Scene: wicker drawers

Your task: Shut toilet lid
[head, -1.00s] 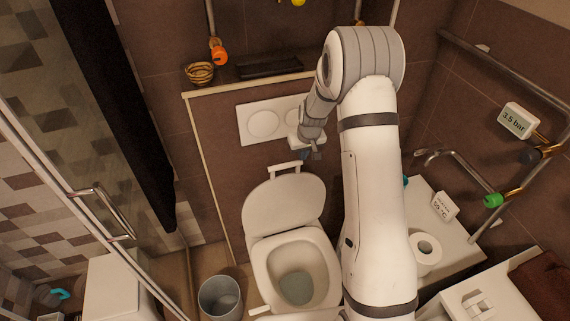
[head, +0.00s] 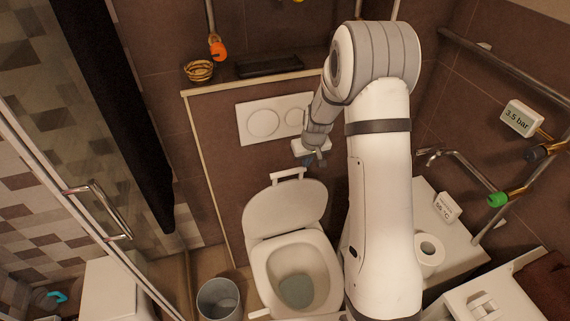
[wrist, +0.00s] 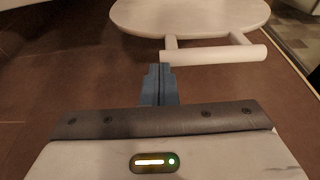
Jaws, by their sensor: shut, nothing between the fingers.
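The white toilet (head: 315,255) stands at the lower middle of the head view with its bowl uncovered. Its lid (head: 284,208) is raised and leans back toward the wall, with a white bar handle (head: 288,174) on its upper edge. In the wrist view the lid (wrist: 190,14) is at the top, and its handle (wrist: 213,56) lies just beyond my fingertips. My gripper (wrist: 158,72) is shut and empty. In the head view my gripper (head: 316,160) is above and to the right of the handle, in front of the wall. Whether the fingers touch the handle is not clear.
A flush plate (head: 264,122) is on the wall behind. A grey bin (head: 218,298) stands left of the toilet. A counter with a paper roll (head: 430,250) and a tap (head: 440,155) is at right. A glass door handle (head: 100,208) is at left.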

